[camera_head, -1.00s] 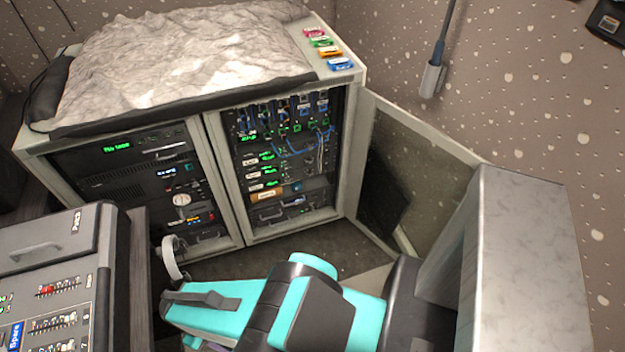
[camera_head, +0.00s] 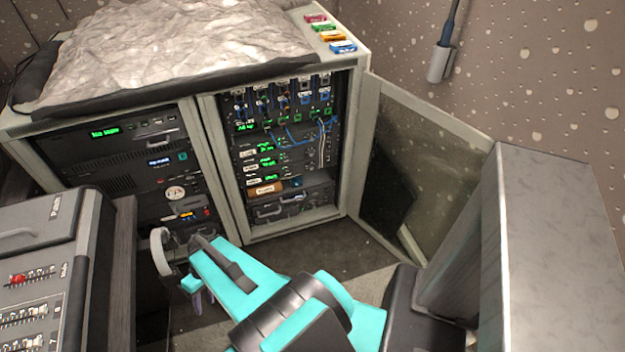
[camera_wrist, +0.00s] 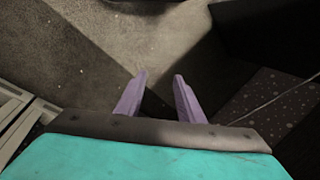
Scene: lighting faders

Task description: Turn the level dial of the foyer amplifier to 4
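The right bay of the rack cabinet (camera_head: 228,185) is open and holds several stacked amplifier units (camera_head: 266,163) with white labels and green displays. The labels are too small to read, so I cannot tell which unit is the foyer amplifier. Small dials seem to sit right of the displays, but their settings cannot be made out. My gripper (camera_wrist: 160,75) shows two purple fingers apart with nothing between them in the wrist view. In the head view my gripper (camera_head: 197,298) hangs low in front of the cabinet, clear of the units and mostly hidden by my teal arm.
A glass door (camera_head: 425,170) stands open at the bay's right. A mixing desk (camera_head: 40,265) is at the lower left. A grey block (camera_head: 550,260) stands at the right. Crumpled sheeting (camera_head: 170,50) covers the cabinet top. Blue cables (camera_head: 300,135) hang above the units.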

